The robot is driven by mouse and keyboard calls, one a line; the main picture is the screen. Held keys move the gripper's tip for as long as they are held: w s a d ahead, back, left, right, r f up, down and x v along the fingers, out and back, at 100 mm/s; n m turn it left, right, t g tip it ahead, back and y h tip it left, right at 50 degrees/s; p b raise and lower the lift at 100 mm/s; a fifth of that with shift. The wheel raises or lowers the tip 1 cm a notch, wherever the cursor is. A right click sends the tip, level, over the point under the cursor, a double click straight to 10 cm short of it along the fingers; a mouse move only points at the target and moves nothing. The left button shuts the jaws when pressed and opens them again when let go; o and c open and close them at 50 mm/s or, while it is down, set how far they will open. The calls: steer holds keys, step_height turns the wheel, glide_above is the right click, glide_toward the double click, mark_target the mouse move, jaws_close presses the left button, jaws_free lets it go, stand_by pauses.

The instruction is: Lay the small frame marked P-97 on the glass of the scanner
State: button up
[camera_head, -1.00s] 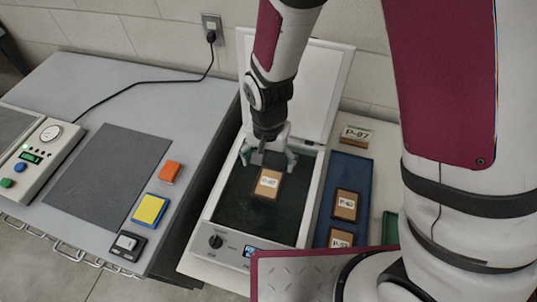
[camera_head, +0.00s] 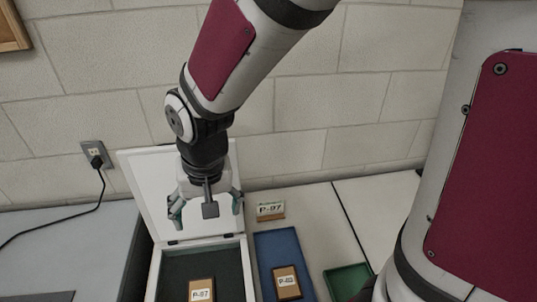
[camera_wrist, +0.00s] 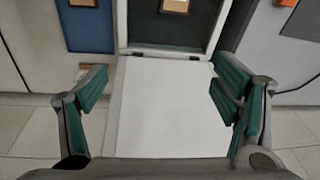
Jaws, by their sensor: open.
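The small frame (camera_head: 201,291), whose label reads P-97 as far as I can tell, lies flat on the dark glass (camera_head: 218,265) of the scanner. The bottom of the head view cuts it off. In the wrist view the frame (camera_wrist: 175,5) shows at the top edge on the glass (camera_wrist: 190,28). The scanner's white lid (camera_head: 150,180) stands open against the wall side. My gripper (camera_head: 207,208) is open and empty, raised in front of the lid and apart from the frame. Its two fingers (camera_wrist: 160,90) are wide apart over the lid in the wrist view.
A blue mat (camera_head: 263,262) right of the scanner holds another small frame (camera_head: 286,282). A sign card (camera_head: 270,210) reading P-97 stands behind it. A green tray (camera_head: 347,280) is further right. A black cable (camera_head: 70,217) runs to the wall socket (camera_head: 94,154).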

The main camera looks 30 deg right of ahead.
steer(key=s+d+r+n+t, duration=0.1)
steer(key=s+d+r, duration=0.4)
steer(key=r, duration=0.2)
steer(key=s+d+r+n+t, duration=0.1)
steer(key=s+d+r+t, duration=0.1)
steer(key=s+d+r, duration=0.4)
steer(key=shift+s+r+t+h, duration=0.2)
steer(key=shift+r+t+h, duration=0.1)
steer(key=shift+r, duration=0.6)
steer(key=shift+a, duration=0.1)
